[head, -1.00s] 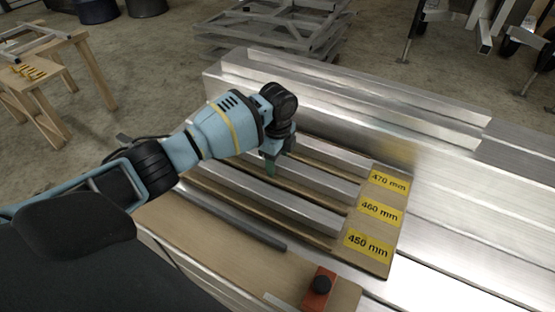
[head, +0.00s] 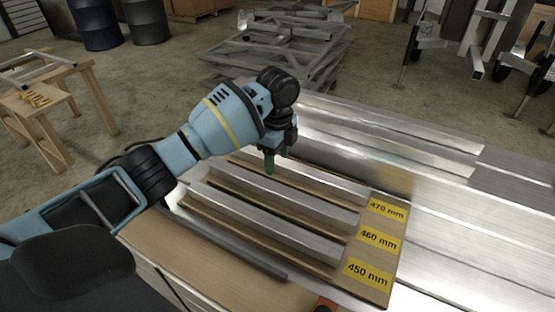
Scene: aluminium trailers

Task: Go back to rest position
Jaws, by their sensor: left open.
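My left gripper (head: 272,162) shows in the middle of the head view, at the end of the blue and black arm that comes in from the left. Its green fingertips point down and are open, with nothing seen between them. It is over the far part of a wooden rack (head: 376,222) that holds aluminium bars. The rack has yellow labels reading 470 mm (head: 387,209), 460 mm (head: 379,239) and 450 mm (head: 368,274). Whether the fingertips touch a bar cannot be told. My right gripper is not in view.
Broad aluminium profiles (head: 450,215) fill the right side. A dark rod (head: 240,257) lies along the rack's near side. A red block (head: 325,304) shows at the bottom edge. A wooden trestle (head: 50,100) stands left, metal frames (head: 275,45) behind. Open floor lies between them.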

